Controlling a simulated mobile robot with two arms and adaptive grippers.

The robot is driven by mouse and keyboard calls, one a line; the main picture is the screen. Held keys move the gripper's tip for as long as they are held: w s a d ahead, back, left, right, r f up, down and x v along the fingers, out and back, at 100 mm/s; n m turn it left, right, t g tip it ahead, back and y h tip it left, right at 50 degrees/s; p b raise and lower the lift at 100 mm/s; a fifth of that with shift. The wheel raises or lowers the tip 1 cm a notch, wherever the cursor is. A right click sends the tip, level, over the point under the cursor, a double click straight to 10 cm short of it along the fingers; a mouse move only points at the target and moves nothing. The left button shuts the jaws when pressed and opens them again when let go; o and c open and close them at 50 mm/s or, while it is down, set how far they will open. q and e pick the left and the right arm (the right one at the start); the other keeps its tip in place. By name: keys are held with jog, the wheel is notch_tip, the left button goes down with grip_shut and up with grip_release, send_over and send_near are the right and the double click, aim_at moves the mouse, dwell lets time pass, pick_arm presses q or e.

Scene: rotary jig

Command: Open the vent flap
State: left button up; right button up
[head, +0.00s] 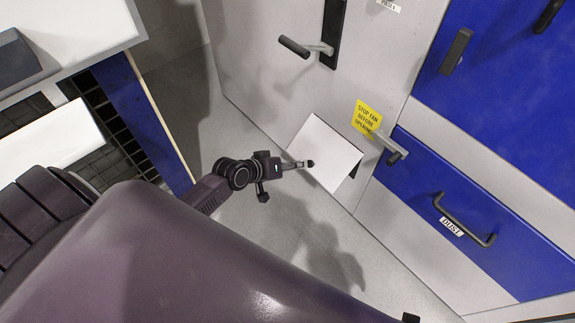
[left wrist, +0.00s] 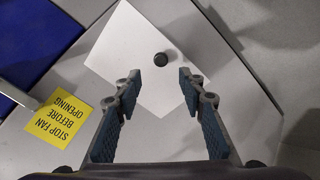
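The vent flap (head: 322,146) is a white square plate low on the grey cabinet front, with a small dark round knob (head: 311,163) on it. A dark patch shows at the flap's lower right edge; I cannot tell how far the flap stands off the cabinet. In the left wrist view the flap (left wrist: 130,50) lies beyond the fingers, with the knob (left wrist: 161,59) ahead of the gap between the tips. My left gripper (left wrist: 157,83) is open and empty, pointing at the knob. In the head view the gripper (head: 303,164) appears close to it. My right gripper is not in view.
A yellow "STOP FAN BEFORE OPENING" label (head: 367,117) and a lever handle (head: 390,149) are right of the flap. A blue "DUST" drawer (head: 480,225) is further right. Another lever (head: 295,46) is above. A bench (head: 75,40) stands left. Floor below the flap is clear.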

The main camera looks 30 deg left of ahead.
pick_arm(q)
jog(key=shift+v, duration=1.45)
